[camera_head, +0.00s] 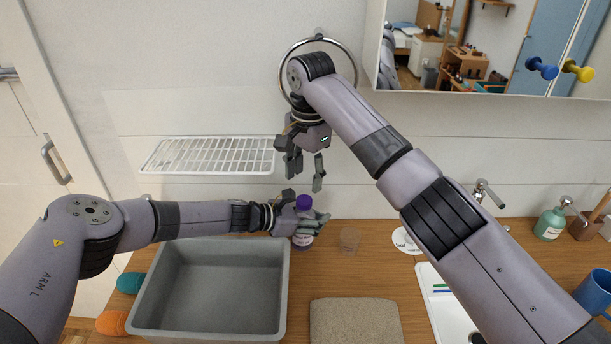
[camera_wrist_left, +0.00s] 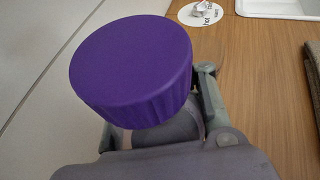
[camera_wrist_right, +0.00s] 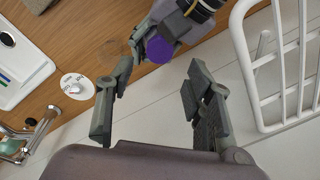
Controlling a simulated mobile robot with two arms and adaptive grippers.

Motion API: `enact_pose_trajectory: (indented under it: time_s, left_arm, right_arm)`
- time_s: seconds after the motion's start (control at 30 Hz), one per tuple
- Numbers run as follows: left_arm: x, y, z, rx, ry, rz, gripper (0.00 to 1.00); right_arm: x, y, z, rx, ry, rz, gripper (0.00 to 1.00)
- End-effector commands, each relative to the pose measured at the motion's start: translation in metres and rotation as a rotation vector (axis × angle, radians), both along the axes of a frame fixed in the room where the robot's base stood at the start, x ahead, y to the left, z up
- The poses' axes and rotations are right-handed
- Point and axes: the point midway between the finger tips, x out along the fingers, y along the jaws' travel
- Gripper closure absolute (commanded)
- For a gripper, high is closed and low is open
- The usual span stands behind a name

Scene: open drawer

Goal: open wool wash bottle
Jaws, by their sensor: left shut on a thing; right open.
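The wool wash bottle (camera_head: 303,237) stands on the wooden counter behind the grey basin, with a purple cap (camera_head: 304,201) on top. My left gripper (camera_head: 313,222) is shut around the bottle below the cap. The purple cap (camera_wrist_left: 130,70) fills much of the left wrist view and hides most of the bottle. My right gripper (camera_head: 304,178) is open and empty, above the bottle with its fingers pointing down. In the right wrist view the purple cap (camera_wrist_right: 159,50) shows beyond and between the open fingers (camera_wrist_right: 155,105).
A white wire rack (camera_head: 208,156) is on the wall left of my right gripper. A grey basin (camera_head: 281,300) stands in front of the bottle, and a clear glass (camera_head: 350,240) right of it. A folded towel (camera_head: 355,322), faucet (camera_head: 488,193) and green soap bottle (camera_head: 550,222) are further right.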

Motion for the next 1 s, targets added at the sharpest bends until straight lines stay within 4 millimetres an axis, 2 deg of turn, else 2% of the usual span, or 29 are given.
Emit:
enact_pose_trajectory:
  time_s: [0.2, 0.43, 0.8, 1.0]
  left_arm:
    - [0.000, 0.000, 0.001, -0.002, -0.001, 0.000, 1.00]
    - [0.000, 0.000, 0.001, -0.001, 0.000, 0.000, 1.00]
    - [0.000, 0.000, 0.001, -0.001, 0.000, 0.000, 1.00]
    - [0.000, 0.000, 0.001, -0.001, 0.000, 0.000, 1.00]
  right_arm:
    - [0.002, 0.000, -0.036, -0.001, 0.003, -0.001, 0.52]
    - [0.004, 0.002, -0.063, -0.001, 0.002, 0.000, 0.52]
    - [0.004, 0.002, -0.069, 0.000, 0.001, 0.001, 0.52]
    - [0.004, 0.002, -0.069, 0.000, 0.001, 0.001, 0.65]
